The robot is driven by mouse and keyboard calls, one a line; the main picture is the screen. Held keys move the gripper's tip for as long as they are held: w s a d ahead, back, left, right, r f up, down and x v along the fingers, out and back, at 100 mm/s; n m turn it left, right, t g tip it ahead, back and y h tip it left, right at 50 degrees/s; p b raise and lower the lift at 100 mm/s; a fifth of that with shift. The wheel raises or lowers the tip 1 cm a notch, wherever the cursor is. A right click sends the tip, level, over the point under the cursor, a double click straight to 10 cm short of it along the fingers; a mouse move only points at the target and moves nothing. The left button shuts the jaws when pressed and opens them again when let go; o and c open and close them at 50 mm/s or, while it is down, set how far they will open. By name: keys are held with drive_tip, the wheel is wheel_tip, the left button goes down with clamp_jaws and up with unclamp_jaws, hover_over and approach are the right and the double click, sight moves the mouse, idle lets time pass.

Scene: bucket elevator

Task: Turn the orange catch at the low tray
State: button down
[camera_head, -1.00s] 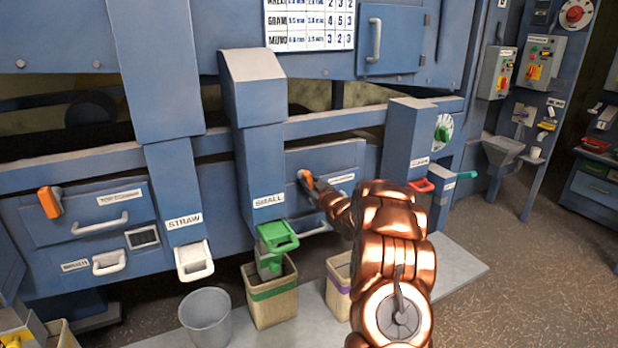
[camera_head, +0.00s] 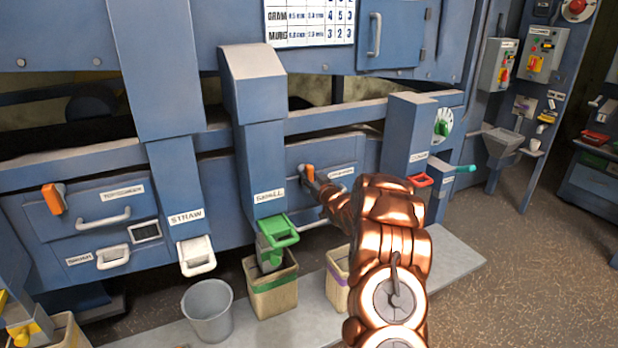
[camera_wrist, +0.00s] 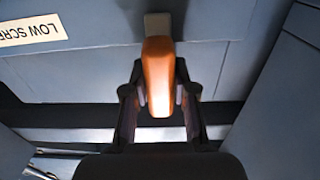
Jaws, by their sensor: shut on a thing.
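The orange catch (camera_head: 308,174) is on the blue low tray front (camera_head: 345,160), between the SMALL chute and the coarse chute. In the wrist view the catch (camera_wrist: 158,75) points down the picture from a grey mount, with a "LOW SCRE..." label (camera_wrist: 32,30) at the left, upside down. My gripper (camera_wrist: 160,100) has one finger on each side of the catch and is shut on it. In the head view my gripper (camera_head: 318,184) is small and partly hidden by my copper arm, which also covers part of the tray.
The SMALL chute (camera_head: 262,160) with its green handle (camera_head: 280,231) stands left of my arm. The coarse chute (camera_head: 408,140) with a red handle (camera_head: 420,181) is on the right. Sacks (camera_head: 272,295) and a grey bucket (camera_head: 208,310) stand below. Another orange catch (camera_head: 53,198) is far left.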

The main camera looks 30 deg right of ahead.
drive_tip(key=c, duration=0.9)
unclamp_jaws()
drive_tip(key=shift+s+a, duration=0.15)
drive_tip(key=shift+s, duration=1.85)
drive_tip(key=shift+s+a, duration=0.2)
drive_tip(key=shift+s, duration=1.8)
drive_tip(key=shift+s+a, duration=0.15)
drive_tip(key=shift+s, duration=1.85)
